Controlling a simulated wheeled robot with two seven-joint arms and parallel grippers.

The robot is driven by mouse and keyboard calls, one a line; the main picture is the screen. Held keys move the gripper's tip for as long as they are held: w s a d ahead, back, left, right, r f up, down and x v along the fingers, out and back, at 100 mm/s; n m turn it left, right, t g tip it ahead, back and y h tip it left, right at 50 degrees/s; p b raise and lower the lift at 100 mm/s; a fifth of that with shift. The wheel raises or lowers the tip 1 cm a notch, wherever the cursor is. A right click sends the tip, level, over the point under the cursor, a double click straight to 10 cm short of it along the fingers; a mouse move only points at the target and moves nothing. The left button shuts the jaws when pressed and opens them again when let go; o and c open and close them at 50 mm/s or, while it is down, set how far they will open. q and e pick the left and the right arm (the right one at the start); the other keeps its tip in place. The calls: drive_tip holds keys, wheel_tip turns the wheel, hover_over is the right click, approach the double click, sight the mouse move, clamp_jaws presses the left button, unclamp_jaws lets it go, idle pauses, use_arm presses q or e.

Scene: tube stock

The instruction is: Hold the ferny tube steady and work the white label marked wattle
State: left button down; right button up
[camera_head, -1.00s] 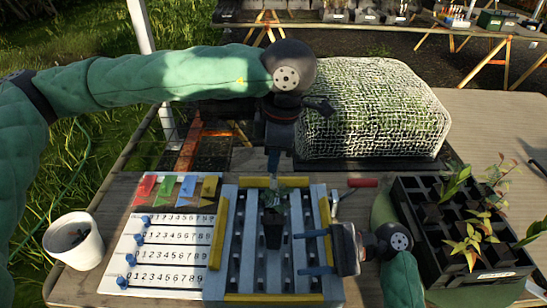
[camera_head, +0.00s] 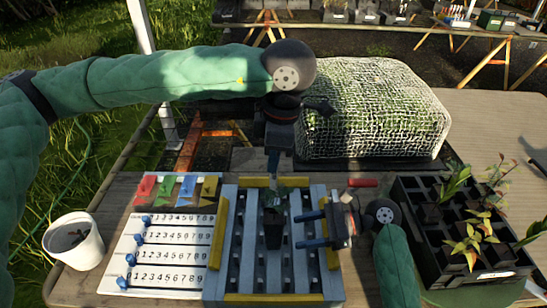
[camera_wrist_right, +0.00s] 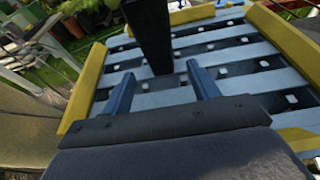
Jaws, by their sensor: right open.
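The ferny tube (camera_head: 273,236), a black tapered pot with green leafy growth on top, stands upright in the middle of the slatted grey rack (camera_head: 246,270). It shows as a dark shape in the right wrist view (camera_wrist_right: 148,35). My left gripper (camera_head: 273,172) points down at the top of the foliage; its fingertips are partly hidden, so I cannot tell its grip. My right gripper (camera_head: 298,231) is open and empty, its two blue fingers pointing left towards the tube, apart from it. I cannot make out a white label marked wattle.
A number board (camera_head: 167,258) with blue pegs and coloured flags lies left of the rack. A white bucket (camera_head: 85,252) stands at far left. A black plant tray (camera_head: 430,262) stands at right. A red-handled tool (camera_head: 362,183) lies behind my right gripper. A netted mound (camera_head: 372,110) is behind.

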sight(278, 236)
drive_tip(key=shift+x, duration=3.7)
drive_tip(key=shift+c, duration=0.2)
drive_tip(key=c, duration=0.7)
